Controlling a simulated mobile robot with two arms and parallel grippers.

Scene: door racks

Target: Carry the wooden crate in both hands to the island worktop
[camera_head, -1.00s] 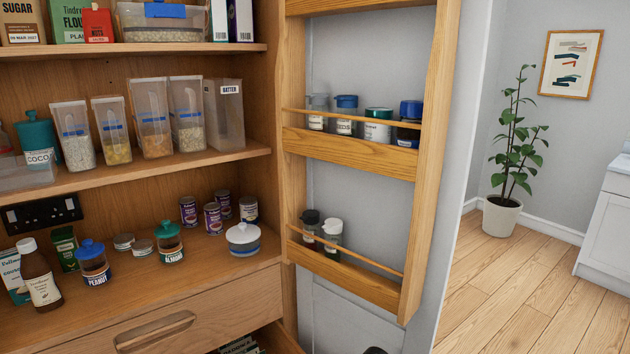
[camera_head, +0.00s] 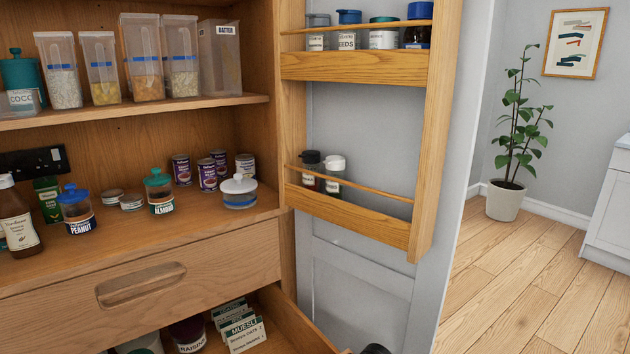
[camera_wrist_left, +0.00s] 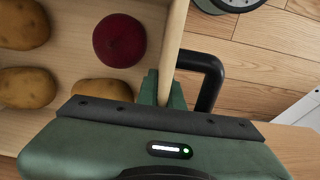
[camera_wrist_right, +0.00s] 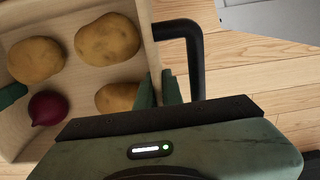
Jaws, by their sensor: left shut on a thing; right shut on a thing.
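The wooden crate shows in the left wrist view (camera_wrist_left: 174,38) and the right wrist view (camera_wrist_right: 147,32). It holds several potatoes (camera_wrist_right: 108,40) and a dark red round vegetable (camera_wrist_left: 119,40). My left gripper (camera_wrist_left: 164,88) is shut on one crate wall. My right gripper (camera_wrist_right: 160,88) is shut on another part of the crate wall. A black curved bar stands out beside the wall at each gripper. Neither gripper nor the crate shows in the head view. A white cabinet with a pale top (camera_head: 623,141) stands at the right edge; I cannot tell if it is the island worktop.
A wooden pantry with jars and tins fills the left. Its lower drawer (camera_head: 290,318) is open, with packets inside. The pantry door with racks (camera_head: 355,68) stands open. A potted plant (camera_head: 506,203) stands by the far wall. Wooden floor (camera_head: 510,285) is clear at right.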

